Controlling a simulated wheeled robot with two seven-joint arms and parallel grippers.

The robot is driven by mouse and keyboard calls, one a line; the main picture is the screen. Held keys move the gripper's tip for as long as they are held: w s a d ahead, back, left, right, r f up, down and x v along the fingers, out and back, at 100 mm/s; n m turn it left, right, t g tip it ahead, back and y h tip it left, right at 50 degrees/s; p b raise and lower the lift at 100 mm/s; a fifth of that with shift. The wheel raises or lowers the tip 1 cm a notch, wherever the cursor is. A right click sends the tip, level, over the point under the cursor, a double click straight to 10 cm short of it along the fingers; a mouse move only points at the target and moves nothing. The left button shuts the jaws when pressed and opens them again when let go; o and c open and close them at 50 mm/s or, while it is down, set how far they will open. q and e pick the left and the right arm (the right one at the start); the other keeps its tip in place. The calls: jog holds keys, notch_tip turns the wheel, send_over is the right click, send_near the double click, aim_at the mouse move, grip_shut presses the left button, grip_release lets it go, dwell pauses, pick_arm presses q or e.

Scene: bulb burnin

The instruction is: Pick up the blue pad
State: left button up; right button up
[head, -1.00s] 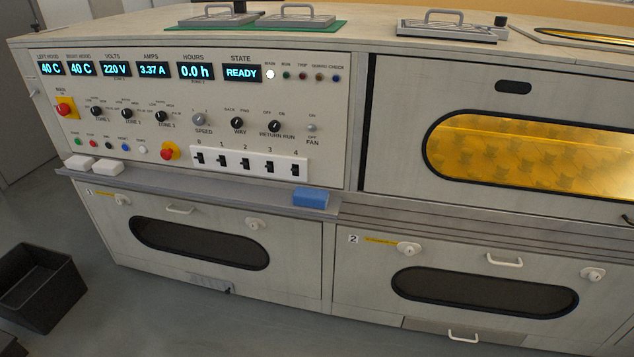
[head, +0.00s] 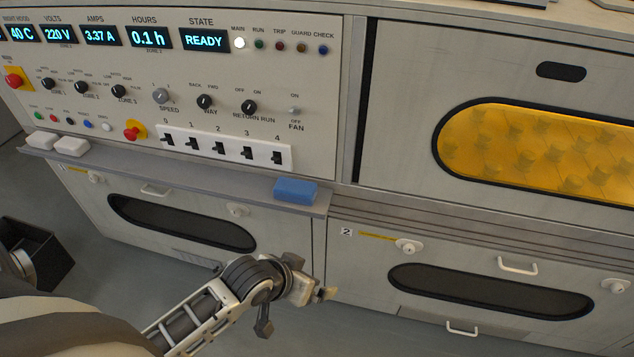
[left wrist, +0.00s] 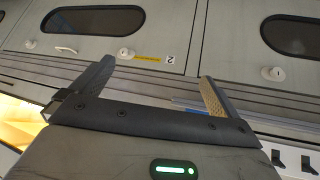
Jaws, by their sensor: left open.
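The blue pad (head: 296,190) lies flat at the right end of the grey ledge (head: 200,182) below the control panel. My left gripper (head: 326,294) is in front of the lower cabinet, below the pad and slightly to its right, apart from it. In the left wrist view my left gripper (left wrist: 155,78) has its two fingers wide apart with nothing between them. A thin blue strip (left wrist: 190,106) shows just beyond the gripper body there; it looks like the pad's edge, mostly hidden. My right gripper is in neither view.
Two white pads (head: 72,146) lie at the ledge's left end. Numbered switches (head: 220,148) sit just above the blue pad. Cabinet handles (head: 518,265) and knobs project at the lower right.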

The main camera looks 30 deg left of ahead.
aim_at(295, 186)
pick_arm(q)
jog(key=w+a+r+n+g+y, duration=0.1)
jog(key=w+a, duration=0.3)
jog(key=w+a+r+n+g+y, duration=0.1)
jog(key=w+a+r, duration=0.1)
jog(key=w+a, duration=0.2)
jog(key=w+a+r+n+g, duration=0.1)
jog(key=w+a+r, duration=0.1)
jog(key=w+a, duration=0.2)
jog(key=shift+w+a+r+n+y, duration=0.1)
jog(key=shift+w+a+n+y, duration=0.1)
jog(key=shift+w, duration=0.2)
jog(key=shift+w+a+r+n+y, duration=0.1)
jog(key=shift+w+y, duration=0.1)
jog(key=shift+w, duration=0.7)
jog(key=w, duration=0.1)
jog(key=w+a, duration=0.1)
jog(key=w, duration=0.1)
jog(key=shift+w+b, duration=0.2)
jog(key=shift+b, duration=0.1)
jog(key=shift+b+x, duration=0.35)
jog(key=shift+x, duration=1.2)
jog(key=shift+r, duration=0.1)
jog(key=c, duration=0.6)
